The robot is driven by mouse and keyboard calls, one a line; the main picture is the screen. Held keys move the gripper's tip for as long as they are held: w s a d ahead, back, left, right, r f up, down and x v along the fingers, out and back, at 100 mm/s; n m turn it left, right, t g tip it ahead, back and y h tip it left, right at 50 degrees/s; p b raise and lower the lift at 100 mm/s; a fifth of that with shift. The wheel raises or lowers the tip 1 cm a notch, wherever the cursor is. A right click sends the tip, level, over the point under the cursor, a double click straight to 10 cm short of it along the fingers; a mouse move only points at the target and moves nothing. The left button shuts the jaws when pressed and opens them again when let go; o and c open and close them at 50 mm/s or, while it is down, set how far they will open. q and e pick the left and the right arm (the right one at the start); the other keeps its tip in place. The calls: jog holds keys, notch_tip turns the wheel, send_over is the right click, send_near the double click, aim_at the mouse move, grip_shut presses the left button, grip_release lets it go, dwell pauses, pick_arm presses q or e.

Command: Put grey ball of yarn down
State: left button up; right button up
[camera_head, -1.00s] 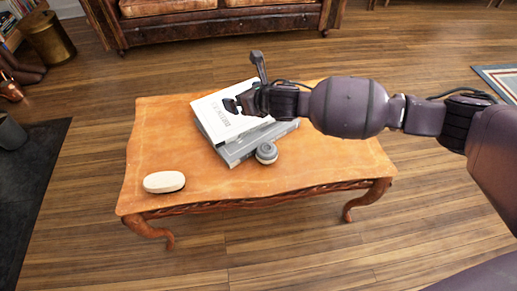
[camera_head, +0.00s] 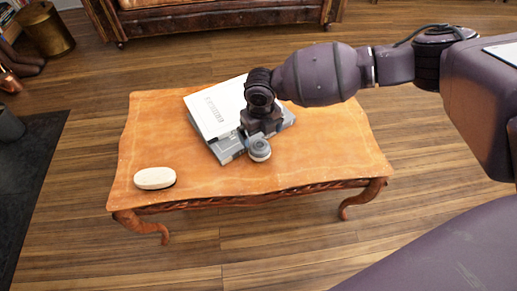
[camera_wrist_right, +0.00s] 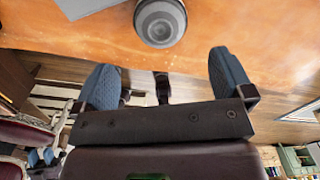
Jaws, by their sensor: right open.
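A grey round object (camera_head: 259,149), which appears to be the grey ball of yarn, sits on the wooden table (camera_head: 310,165) by the front corner of the stacked books. In the right wrist view the same grey ball (camera_wrist_right: 160,22) is at the top, beyond the fingertips and apart from them. My right gripper (camera_wrist_right: 165,78) is open, its two blue-grey fingers spread wide with nothing between them. In the head view it is just behind the ball, its fingers mostly hidden by the wrist. My left gripper is not in view.
A white book (camera_head: 215,106) lies on a grey book (camera_head: 230,150) under my right wrist. A cream oval object (camera_head: 155,178) is at the table's front left. The right side of the tabletop is clear. A brown sofa (camera_head: 220,18) stands behind.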

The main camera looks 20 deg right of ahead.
aim_at(259, 143)
notch_tip(259, 143, down, 5)
jog(key=shift+s+r+b, duration=0.1)
jog(key=shift+r+b, duration=0.1)
jog(key=shift+b, duration=0.45)
jog(key=shift+f, duration=0.3)
jog(key=f+b, duration=0.1)
jog(key=f, duration=0.1)
jog(key=w+f+b, duration=0.1)
jog(key=f, duration=0.2)
jog(key=shift+w+b, duration=0.15)
jog(key=shift+b, duration=0.15)
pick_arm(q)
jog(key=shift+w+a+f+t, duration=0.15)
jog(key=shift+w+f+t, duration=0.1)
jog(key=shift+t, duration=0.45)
pick_arm(e)
jog(key=shift+c, duration=0.4)
jog(key=c, duration=1)
jog(key=shift+r, duration=0.1)
